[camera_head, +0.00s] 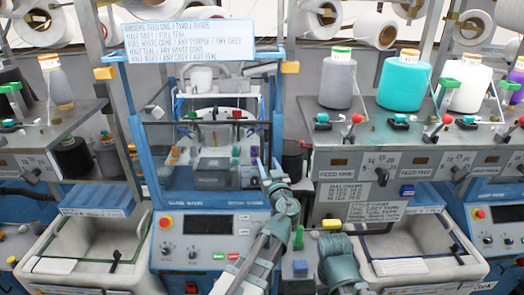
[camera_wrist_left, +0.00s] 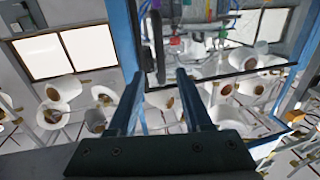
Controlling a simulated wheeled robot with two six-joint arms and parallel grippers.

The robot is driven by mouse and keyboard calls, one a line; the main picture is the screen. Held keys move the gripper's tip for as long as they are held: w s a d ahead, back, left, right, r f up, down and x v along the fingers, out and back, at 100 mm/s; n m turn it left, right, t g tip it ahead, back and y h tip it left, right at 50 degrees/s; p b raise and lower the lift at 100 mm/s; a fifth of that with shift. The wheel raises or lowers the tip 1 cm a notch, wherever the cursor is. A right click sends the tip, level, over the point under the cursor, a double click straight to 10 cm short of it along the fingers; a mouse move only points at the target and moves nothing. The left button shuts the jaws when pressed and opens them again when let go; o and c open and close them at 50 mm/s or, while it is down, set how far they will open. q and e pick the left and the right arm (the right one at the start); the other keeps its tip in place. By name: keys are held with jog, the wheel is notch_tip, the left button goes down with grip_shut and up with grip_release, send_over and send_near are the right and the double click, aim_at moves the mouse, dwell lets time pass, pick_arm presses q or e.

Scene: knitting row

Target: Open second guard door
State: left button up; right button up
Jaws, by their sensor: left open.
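The guard door (camera_head: 190,158) is a clear panel with a blue lower frame on the middle blue knitting machine (camera_head: 170,228). It looks closed across the front of the machine. My left gripper (camera_head: 268,178) is at the door's lower right edge. In the left wrist view, my left gripper (camera_wrist_left: 160,73) is open, with its two dark fingers apart. A dark upright bar (camera_wrist_left: 159,45), which looks like the door's handle, shows just beyond and between the fingertips, beside a blue frame post (camera_wrist_left: 127,35). Whether the fingers touch it is unclear. My right gripper is not visible.
Right of the door, a grey feed shelf (camera_head: 360,130) carries grey, teal and white yarn cones. Below stand open grey bins at left (camera_head: 85,240) and right (camera_head: 425,235). A dark cylinder (camera_head: 292,158) stands close to my left gripper. A white sign (camera_head: 188,40) hangs above.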

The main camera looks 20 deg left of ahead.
aim_at(262, 151)
pick_arm(q)
jog(key=x, duration=0.9)
grip_shut()
dwell(1.3)
